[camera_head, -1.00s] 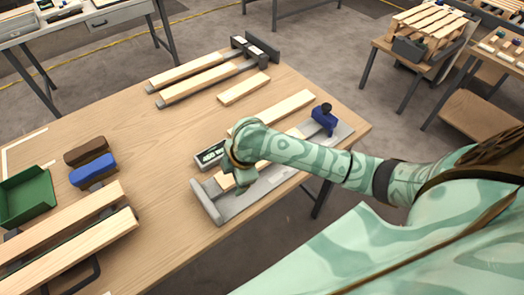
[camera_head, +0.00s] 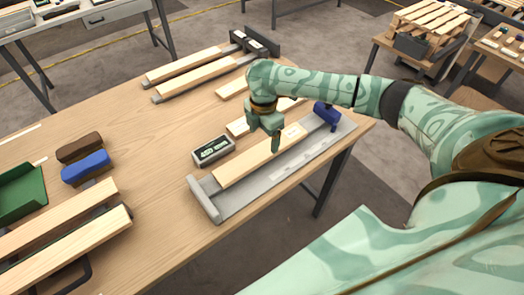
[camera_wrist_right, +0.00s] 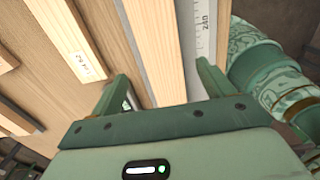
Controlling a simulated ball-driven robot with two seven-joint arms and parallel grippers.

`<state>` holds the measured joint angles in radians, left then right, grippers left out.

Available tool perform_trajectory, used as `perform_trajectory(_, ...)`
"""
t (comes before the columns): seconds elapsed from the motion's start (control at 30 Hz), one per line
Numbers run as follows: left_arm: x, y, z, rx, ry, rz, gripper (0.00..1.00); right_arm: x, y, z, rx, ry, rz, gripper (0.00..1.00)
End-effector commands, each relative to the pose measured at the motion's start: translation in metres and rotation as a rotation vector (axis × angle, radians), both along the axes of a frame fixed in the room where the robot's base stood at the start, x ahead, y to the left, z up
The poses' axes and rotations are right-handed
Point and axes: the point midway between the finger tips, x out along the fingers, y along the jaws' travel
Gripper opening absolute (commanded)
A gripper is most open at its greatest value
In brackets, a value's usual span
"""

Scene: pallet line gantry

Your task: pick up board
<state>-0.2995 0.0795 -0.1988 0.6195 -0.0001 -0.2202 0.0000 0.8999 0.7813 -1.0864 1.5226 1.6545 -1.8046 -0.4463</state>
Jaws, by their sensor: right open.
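A pale wooden board (camera_head: 240,167) lies lengthwise in a grey measuring tray (camera_head: 210,203) with a blue stop (camera_head: 327,116) at its far end. My right gripper (camera_head: 273,143) is over this board, pointing down, and the board shows below the fingers. In the right wrist view the open fingers (camera_wrist_right: 165,85) stand on either side of a board (camera_wrist_right: 158,45), beside a marked scale (camera_wrist_right: 200,30). Whether they touch it, I cannot tell. A second board (camera_head: 238,128) lies behind the tray, partly hidden by my arm. My left gripper is out of view.
A grey display box (camera_head: 213,150) stands close to the tray. A shorter board (camera_head: 230,88), a rack with two boards (camera_head: 195,67), blue (camera_head: 87,167) and brown (camera_head: 80,147) blocks, and a green bin (camera_head: 20,195) are on the table. The middle left of the tabletop is clear.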

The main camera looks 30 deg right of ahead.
Motion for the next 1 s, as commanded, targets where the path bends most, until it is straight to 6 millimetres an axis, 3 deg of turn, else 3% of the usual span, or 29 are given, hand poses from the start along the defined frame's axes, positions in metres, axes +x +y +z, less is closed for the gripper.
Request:
perform_trajectory(0.17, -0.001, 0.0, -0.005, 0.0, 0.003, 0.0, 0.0, 0.0, 0.001, -0.012, 0.0, 0.0, 0.0, 0.8)
perform_trajectory(0.43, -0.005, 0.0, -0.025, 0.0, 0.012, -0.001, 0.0, -0.003, 0.004, -0.054, 0.0, 0.0, 0.0, 0.8)
perform_trajectory(0.67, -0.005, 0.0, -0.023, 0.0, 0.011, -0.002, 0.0, -0.003, 0.004, -0.055, -0.002, -0.003, 0.001, 0.8)
perform_trajectory(0.87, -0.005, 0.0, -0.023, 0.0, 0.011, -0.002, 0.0, -0.003, 0.004, -0.055, -0.002, -0.003, 0.001, 0.27)
perform_trajectory(1.0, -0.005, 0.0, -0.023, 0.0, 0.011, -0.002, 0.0, -0.003, 0.004, -0.054, -0.001, -0.004, 0.001, 0.23)
